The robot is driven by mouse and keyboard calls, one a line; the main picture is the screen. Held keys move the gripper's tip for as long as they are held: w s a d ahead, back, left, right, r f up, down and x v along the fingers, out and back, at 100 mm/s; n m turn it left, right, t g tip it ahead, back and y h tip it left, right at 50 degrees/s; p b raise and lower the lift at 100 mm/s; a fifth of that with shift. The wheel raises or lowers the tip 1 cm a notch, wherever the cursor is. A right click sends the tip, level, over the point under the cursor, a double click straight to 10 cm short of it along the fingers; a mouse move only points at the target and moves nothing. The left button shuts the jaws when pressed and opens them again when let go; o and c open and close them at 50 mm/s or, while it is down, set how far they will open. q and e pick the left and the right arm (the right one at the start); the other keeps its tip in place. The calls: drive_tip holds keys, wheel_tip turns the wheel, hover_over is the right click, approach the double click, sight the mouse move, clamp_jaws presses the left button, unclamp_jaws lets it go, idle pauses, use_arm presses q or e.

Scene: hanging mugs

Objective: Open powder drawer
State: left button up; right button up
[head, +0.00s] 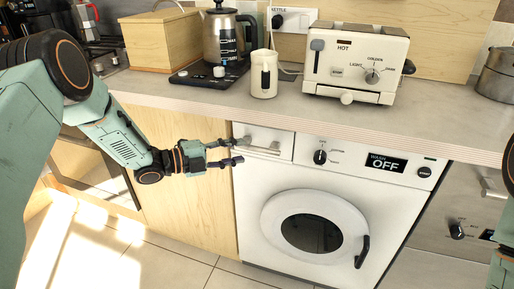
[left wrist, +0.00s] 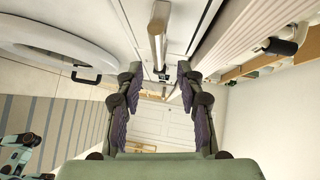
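The white powder drawer (head: 284,136) is at the upper left of the white washing machine (head: 250,210) and looks closed, flush with the front. Its metal bar handle (head: 263,149) runs sideways across it. My left gripper (head: 240,152) is open, with its fingers apart at the left end of the handle. In the left wrist view the gripper (left wrist: 158,85) is open and empty, and the handle (left wrist: 158,30) lines up with the gap between the fingers. I cannot tell whether a finger touches it. My right gripper is out of view.
The countertop (head: 300,112) overhangs just above the drawer. On it stand a toaster (head: 356,63), a cream mug (head: 264,75) and a kettle (head: 224,40). The round washer door (head: 315,232) is below. The floor in front (head: 180,255) is clear.

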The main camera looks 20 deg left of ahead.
sight(256, 149)
use_arm(q)
drive_tip(key=b+x, duration=0.1)
drive_tip(key=x, duration=0.5)
drive_tip(key=shift+w+d+f+b, duration=0.2)
drive_tip(key=shift+b, duration=0.15)
drive_tip(key=shift+w, duration=0.15)
drive_tip(key=shift+f, duration=0.1)
clamp_jaws()
